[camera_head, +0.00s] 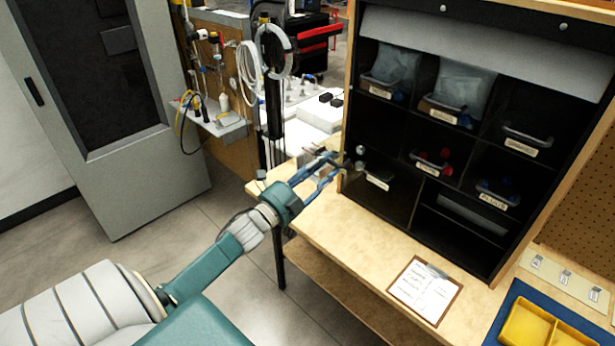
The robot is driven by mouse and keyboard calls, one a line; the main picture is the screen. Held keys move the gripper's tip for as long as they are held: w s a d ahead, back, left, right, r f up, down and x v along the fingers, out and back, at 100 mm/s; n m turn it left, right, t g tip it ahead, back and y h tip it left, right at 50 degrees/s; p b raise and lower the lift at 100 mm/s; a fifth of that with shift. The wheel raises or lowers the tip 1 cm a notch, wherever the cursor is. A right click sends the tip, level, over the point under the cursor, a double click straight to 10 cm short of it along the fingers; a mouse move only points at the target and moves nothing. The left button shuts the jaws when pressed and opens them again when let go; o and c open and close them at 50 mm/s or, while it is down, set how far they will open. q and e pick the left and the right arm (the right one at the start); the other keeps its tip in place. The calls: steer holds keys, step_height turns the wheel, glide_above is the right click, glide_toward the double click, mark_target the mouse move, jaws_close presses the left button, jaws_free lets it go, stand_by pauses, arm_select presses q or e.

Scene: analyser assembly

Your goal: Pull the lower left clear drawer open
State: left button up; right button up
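My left gripper (341,167) is just left of the drawer, by the cabinet's left edge. Its blue fingers are spread apart with nothing seen between them. I cannot tell whether a fingertip touches the cabinet edge. My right gripper is not in view.
Other clear bins with labels, such as the middle one (434,162), fill several compartments. A clipboard (425,290) lies on the wooden bench (335,232) in front of the cabinet. A yellow tray (527,325) on a blue mat is at lower right. A grey cabinet stands at left.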

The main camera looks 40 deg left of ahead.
arm_select(q)
steer(key=v, duration=0.9)
steer(key=shift+s, duration=0.3)
steer(key=shift+f, duration=0.1)
steer(key=s+d+f+n+g+y+b, duration=0.1)
steer(key=s+f+n+g, duration=0.25)
steer(key=f, duration=0.95)
steer(key=s+d+f+n+g+y, duration=0.15)
steer(key=s+f+n, duration=0.25)
steer(key=f, duration=0.9)
steer(key=s+f+n+g+y+b, duration=0.1)
steer(key=s+f+n+g, duration=0.25)
steer(key=f, duration=1.05)
steer(key=s+d+f+n+g+b, duration=0.1)
steer(key=s+d+f+n+g, duration=0.2)
steer(key=s+f, duration=0.5)
steer(key=s+d+f+g+b, duration=0.1)
steer(key=s+d+f+g, duration=0.2)
steer(key=s+d+f, duration=0.45)
steer(key=s+d+f+n+g+h, duration=0.1)
steer(key=s+d+f+g, duration=0.1)
steer(key=s, duration=0.6)
steer(key=s+d+f+n+g, duration=0.1)
steer(key=s+d+f+g, duration=0.1)
steer(key=s+d+f, duration=0.3)
steer(key=s+f, duration=0.2)
steer(key=s, duration=0.2)
steer(key=shift+n+h, duration=0.3)
steer(key=shift+h, duration=0.05)
